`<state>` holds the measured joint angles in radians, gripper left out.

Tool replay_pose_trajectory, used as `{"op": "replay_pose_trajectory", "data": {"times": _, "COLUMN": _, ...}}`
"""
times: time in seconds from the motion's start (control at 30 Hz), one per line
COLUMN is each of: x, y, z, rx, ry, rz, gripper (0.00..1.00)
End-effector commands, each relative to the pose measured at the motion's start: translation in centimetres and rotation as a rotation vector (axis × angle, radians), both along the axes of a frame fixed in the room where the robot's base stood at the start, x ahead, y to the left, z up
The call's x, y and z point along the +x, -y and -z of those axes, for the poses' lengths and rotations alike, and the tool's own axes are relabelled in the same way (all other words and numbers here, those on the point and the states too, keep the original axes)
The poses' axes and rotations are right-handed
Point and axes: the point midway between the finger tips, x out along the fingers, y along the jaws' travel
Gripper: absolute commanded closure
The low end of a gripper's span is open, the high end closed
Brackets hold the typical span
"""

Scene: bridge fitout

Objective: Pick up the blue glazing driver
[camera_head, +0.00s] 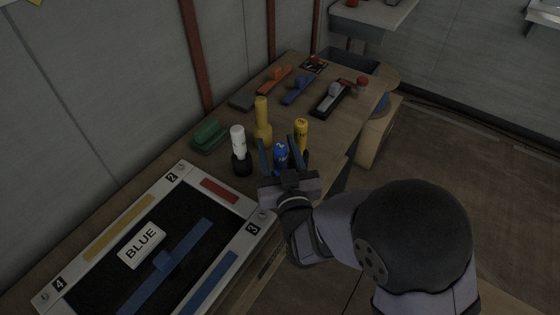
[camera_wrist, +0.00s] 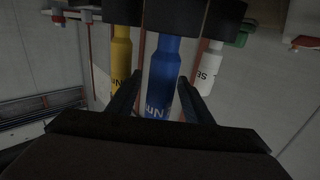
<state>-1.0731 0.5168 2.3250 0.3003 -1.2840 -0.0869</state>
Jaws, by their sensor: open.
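The blue glazing driver (camera_head: 281,152) stands upright in a dark holder on the wooden bench, with pale lettering on its body. My gripper (camera_head: 281,158) is open, with one finger on each side of it. In the wrist view, which shows the scene upside down, the blue driver (camera_wrist: 163,70) lies between the two open fingers (camera_wrist: 160,88), with gaps visible beside it. Its lower end is in a black holder. A yellow driver (camera_head: 301,133) stands close behind it. A white one (camera_head: 238,142) stands to the left in its own black holder.
A taller yellow tool (camera_head: 262,120) and a green block (camera_head: 209,135) stand behind. A framed tray (camera_head: 179,172) with a BLUE label card (camera_head: 142,244) and coloured bars lies at the front left. Orange (camera_head: 274,82) and blue (camera_head: 298,88) tools lie farther back.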

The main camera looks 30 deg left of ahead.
Motion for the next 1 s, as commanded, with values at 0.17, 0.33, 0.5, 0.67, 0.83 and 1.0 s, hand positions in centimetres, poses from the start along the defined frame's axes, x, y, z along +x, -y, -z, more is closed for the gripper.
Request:
{"op": "replay_pose_trajectory", "data": {"times": 0.17, "x": 0.66, "y": -0.61, "z": 0.03, "rx": -0.001, "ry": 0.0, "rz": 0.0, "gripper": 0.54}}
{"op": "replay_pose_trajectory", "data": {"times": 0.33, "x": 0.66, "y": -0.63, "z": 0.05, "rx": -0.001, "ry": 0.0, "rz": 0.0, "gripper": 0.54}}
{"op": "replay_pose_trajectory", "data": {"times": 0.5, "x": 0.64, "y": -0.62, "z": 0.04, "rx": -0.001, "ry": 0.001, "rz": 0.0, "gripper": 0.85}}
{"op": "replay_pose_trajectory", "data": {"times": 0.67, "x": 0.64, "y": -0.64, "z": -0.05, "rx": 0.001, "ry": 0.001, "rz": 0.0, "gripper": 1.0}}
{"op": "replay_pose_trajectory", "data": {"times": 0.83, "x": 0.64, "y": -0.64, "z": -0.07, "rx": 0.001, "ry": 0.001, "rz": 0.0, "gripper": 1.0}}
{"op": "replay_pose_trajectory", "data": {"times": 1.0, "x": 0.64, "y": -0.64, "z": -0.43, "rx": 0.002, "ry": 0.002, "rz": 0.0, "gripper": 1.0}}
